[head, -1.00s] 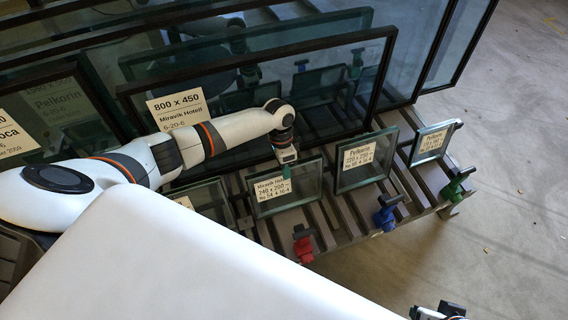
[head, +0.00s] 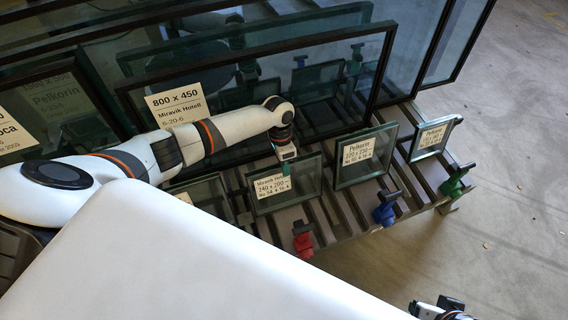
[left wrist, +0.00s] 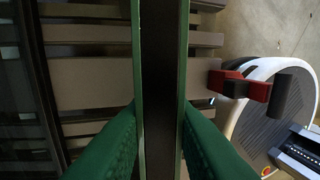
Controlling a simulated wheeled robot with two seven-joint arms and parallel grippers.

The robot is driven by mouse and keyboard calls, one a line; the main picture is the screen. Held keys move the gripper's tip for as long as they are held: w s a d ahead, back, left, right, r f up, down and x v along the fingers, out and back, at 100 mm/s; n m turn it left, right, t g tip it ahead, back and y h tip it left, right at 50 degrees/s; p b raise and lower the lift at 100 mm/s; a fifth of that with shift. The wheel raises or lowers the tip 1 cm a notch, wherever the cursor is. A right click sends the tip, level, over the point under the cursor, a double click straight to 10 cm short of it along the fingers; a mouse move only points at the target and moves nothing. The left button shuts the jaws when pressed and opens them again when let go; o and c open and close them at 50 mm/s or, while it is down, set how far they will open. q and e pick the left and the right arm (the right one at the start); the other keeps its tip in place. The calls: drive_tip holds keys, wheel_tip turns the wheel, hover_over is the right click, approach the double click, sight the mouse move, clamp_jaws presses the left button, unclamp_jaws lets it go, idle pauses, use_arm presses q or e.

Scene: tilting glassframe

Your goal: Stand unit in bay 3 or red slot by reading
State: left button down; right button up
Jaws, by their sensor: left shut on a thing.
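My left gripper (head: 286,166) is shut on the top edge of a small glass unit (head: 308,182) labelled Miravik Hotell, 240 x 200. The unit is upright in the rack. In the left wrist view, the green fingers (left wrist: 160,130) press both sides of the unit (left wrist: 160,60), seen edge-on. Its lower edge is near the rack slats, and I cannot tell whether it touches them. A red clamp (head: 302,240) stands in front of it and also shows in the left wrist view (left wrist: 238,86). A blue clamp (head: 385,208) and a green clamp (head: 457,180) stand further right.
Large framed panes, one labelled 800 x 450 (head: 300,60), stand close behind. Open floor (head: 500,240) lies right. My right arm's end (head: 440,309) barely shows at bottom right.

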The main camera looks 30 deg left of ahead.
use_arm(q)
drive_tip(key=shift+d+f, duration=0.1)
drive_tip(key=shift+f, duration=0.15)
use_arm(e)
drive_tip(key=shift+f, duration=0.15)
use_arm(q)
drive_tip(key=c, duration=1.2)
unclamp_jaws()
drive_tip(key=shift+o, duration=0.2)
drive_tip(key=shift+s+f, duration=0.1)
drive_tip(key=shift+f, duration=0.05)
drive_tip(key=p+v, duration=0.1)
drive_tip(key=v, duration=0.4)
drive_tip(key=shift+p, duration=0.35)
drive_tip(key=p+v, duration=0.1)
drive_tip(key=v, duration=0.6)
drive_tip(key=shift+p, duration=0.35)
use_arm(e)
drive_tip(key=x, duration=0.6)
drive_tip(key=shift+s+a+f, duration=0.1)
